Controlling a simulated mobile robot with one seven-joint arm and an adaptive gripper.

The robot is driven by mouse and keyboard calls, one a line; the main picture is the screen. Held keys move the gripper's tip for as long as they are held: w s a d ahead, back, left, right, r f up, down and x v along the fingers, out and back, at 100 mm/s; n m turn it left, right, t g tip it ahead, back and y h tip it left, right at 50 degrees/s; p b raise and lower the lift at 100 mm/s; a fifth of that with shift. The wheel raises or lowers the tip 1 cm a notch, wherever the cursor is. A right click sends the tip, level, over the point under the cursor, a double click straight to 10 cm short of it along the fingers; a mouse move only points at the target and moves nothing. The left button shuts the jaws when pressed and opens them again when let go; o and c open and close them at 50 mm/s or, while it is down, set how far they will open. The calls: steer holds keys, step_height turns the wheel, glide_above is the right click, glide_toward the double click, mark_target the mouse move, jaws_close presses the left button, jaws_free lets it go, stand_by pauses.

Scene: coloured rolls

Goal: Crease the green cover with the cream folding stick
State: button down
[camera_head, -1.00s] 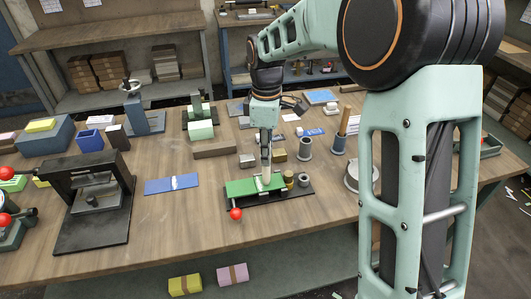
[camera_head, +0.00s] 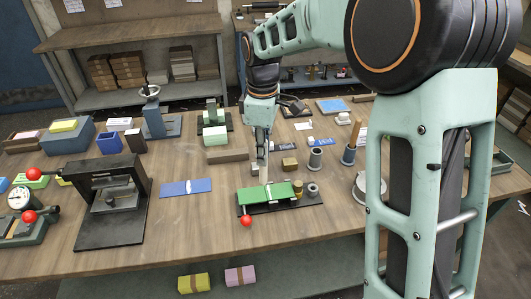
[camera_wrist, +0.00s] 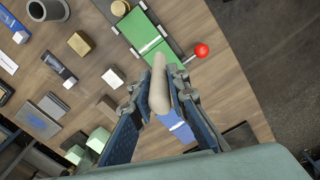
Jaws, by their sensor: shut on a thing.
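The green cover (camera_head: 272,193) lies on a dark board (camera_head: 295,203) near the table's front edge. In the wrist view the cover (camera_wrist: 146,35) has a pale line across it. My gripper (camera_head: 262,158) is shut on the cream folding stick (camera_wrist: 159,88), which points away from the wrist between the fingers. In the head view the stick (camera_head: 263,173) hangs almost upright by the cover's back edge. I cannot tell whether its tip touches the cover.
A red ball knob (camera_head: 246,221) sits at the board's front left. A blue folded piece (camera_head: 186,187) lies to the left, beside a black press (camera_head: 113,195). Small blocks (camera_head: 290,164) and a grey cup (camera_head: 315,159) stand behind. Bare table lies in front.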

step_height(320, 180, up, 3)
steer(key=shift+f+p, duration=0.15)
steer(key=shift+p, duration=0.6)
steer(key=shift+f, duration=0.1)
